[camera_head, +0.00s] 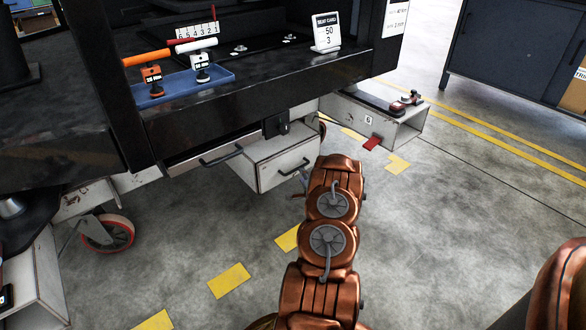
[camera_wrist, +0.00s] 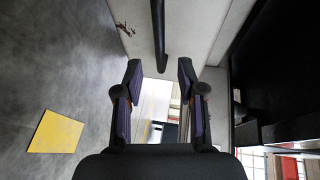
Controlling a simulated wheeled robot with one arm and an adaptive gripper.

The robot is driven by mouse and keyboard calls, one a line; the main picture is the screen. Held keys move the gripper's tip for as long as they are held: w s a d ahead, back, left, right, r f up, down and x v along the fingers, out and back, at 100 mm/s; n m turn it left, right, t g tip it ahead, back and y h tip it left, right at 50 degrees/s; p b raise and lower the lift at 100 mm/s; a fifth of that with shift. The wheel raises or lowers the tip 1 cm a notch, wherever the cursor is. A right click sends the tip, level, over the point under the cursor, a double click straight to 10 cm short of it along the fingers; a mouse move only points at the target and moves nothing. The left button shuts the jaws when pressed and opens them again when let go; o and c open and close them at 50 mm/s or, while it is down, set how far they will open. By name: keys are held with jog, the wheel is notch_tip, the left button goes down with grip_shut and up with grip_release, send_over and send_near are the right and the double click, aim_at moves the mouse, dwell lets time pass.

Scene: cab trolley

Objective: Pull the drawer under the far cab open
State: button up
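A white box-shaped drawer unit (camera_head: 285,163) hangs under the black cab deck (camera_head: 290,85), to the left of and behind my gripper's arm in the head view. A dark bar handle (camera_head: 293,168) on its face is partly visible near my gripper, whose fingers are mostly hidden behind my copper wrist there. In the wrist view my gripper (camera_wrist: 161,72) is open, its two fingers apart. A black bar handle (camera_wrist: 158,35) stands ahead, lined up between the fingertips, on a pale front (camera_wrist: 190,30). I cannot tell whether the fingers touch it.
Another black handle (camera_head: 222,157) is under the deck to the left. A white box numbered 6 (camera_head: 400,132) stands at the right. A blue tray (camera_head: 185,88) with tools and a card stand (camera_head: 326,33) sit on the deck. A red-rimmed wheel (camera_head: 108,234) is at left. Floor in front is clear.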

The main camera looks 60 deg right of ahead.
aim_at(298, 168)
jog(key=b+x, duration=0.1)
jog(key=x, duration=0.2)
jog(key=b+x, duration=0.2)
jog(key=x, duration=0.1)
jog(key=shift+w+d+f, duration=0.1)
jog(key=shift+w+f, duration=0.15)
jog(key=shift+w, duration=0.1)
jog(key=shift+w+d+r, duration=0.1)
jog(key=shift+w+d, duration=0.1)
jog(key=shift+w, duration=0.05)
grip_shut()
dwell(0.4)
